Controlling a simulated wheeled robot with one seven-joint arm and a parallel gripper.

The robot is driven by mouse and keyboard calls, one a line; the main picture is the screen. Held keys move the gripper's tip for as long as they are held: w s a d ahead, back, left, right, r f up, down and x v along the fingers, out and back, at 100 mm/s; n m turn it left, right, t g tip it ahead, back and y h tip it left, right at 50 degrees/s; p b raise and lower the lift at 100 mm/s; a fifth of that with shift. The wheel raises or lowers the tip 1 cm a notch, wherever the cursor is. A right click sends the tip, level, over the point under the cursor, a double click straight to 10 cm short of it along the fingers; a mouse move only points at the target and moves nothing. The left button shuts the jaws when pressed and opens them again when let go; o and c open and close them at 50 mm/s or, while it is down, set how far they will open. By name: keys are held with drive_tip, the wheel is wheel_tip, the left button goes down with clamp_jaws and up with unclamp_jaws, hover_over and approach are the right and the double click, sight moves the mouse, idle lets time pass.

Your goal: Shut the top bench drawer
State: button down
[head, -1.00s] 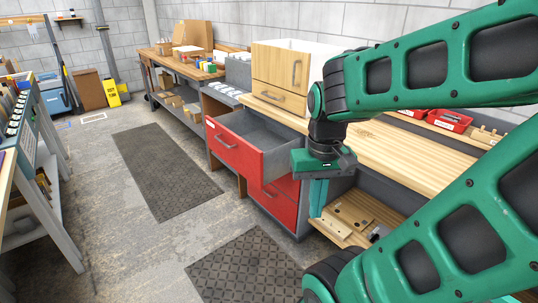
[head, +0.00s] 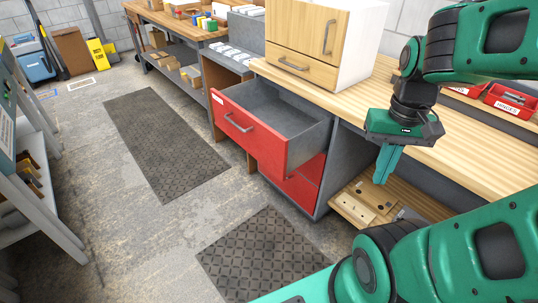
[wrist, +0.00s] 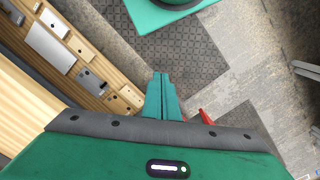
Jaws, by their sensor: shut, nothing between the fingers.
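The top bench drawer (head: 252,133) has a red front with a grey bar handle (head: 238,123). It stands well open, pulled out from under the wooden bench top, and its grey inside looks empty. A red lower drawer front (head: 303,186) shows beneath it. My gripper (head: 386,165) is to the right of the open drawer, beside the bench, pointing down with its teal fingers together and nothing between them. In the wrist view the shut fingers (wrist: 162,96) show over the floor, with a small red piece (wrist: 206,117) just right of them, likely the drawer front's edge.
A wooden cabinet (head: 302,52) stands on the bench top (head: 465,135). Below my gripper is a low shelf holding wooden boards (head: 368,199). Red bins (head: 512,100) sit at the back right. Dark mats (head: 262,255) lie on open floor in front.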

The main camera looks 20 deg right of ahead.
drive_tip(key=w+a+f+n+h, duration=0.2)
drive_tip(key=w+n, duration=1.1)
drive_tip(key=w, duration=0.4)
drive_tip(key=n+t+h, duration=0.2)
drive_tip(key=n, duration=1.3)
approach(270, 155)
drive_tip(key=s+a+r, duration=0.3)
drive_tip(key=s+a, duration=0.1)
drive_tip(key=a, duration=0.1)
drive_tip(key=shift+w+d+f, duration=0.3)
drive_tip(key=shift+d+f, duration=0.85)
drive_tip(key=shift+f, duration=0.3)
drive_tip(key=shift+w+d+f, duration=0.3)
drive_tip(key=shift+d+f, duration=0.85)
drive_tip(key=shift+f, duration=0.3)
drive_tip(key=shift+w+d+f, duration=0.3)
drive_tip(key=shift+d+f, duration=0.8)
drive_tip(key=shift+f, duration=0.3)
